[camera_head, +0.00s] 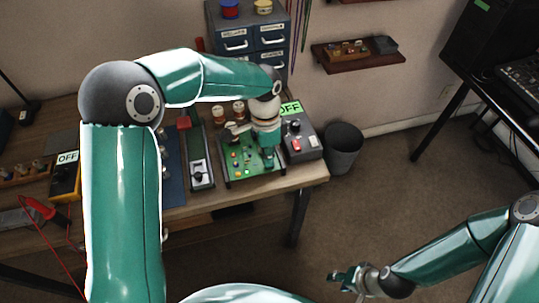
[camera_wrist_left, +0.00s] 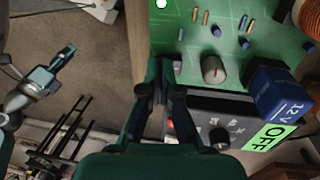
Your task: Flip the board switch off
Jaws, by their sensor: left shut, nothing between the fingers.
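The green circuit board (camera_head: 237,168) lies on the bench near its right end. It fills the top right of the left wrist view (camera_wrist_left: 230,28), with a grey knob (camera_wrist_left: 213,69) on it. My left gripper (camera_head: 268,160) is shut and empty, pointing down at the board's right edge; its fingertips (camera_wrist_left: 160,68) are close to that edge. A small pale metal part (camera_wrist_left: 177,67) sits beside the fingertips; I cannot tell whether it is the board switch or whether they touch. My right gripper (camera_head: 350,278) is over the floor, away from the bench, its jaws unclear.
A grey box (camera_head: 305,145) with a red part and a green OFF label (camera_head: 290,108) stands right of the board. A blue 12V block (camera_wrist_left: 278,92) is on the board. A narrow panel (camera_head: 199,172) lies left of it. A yellow box (camera_head: 65,182) also has an OFF label.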

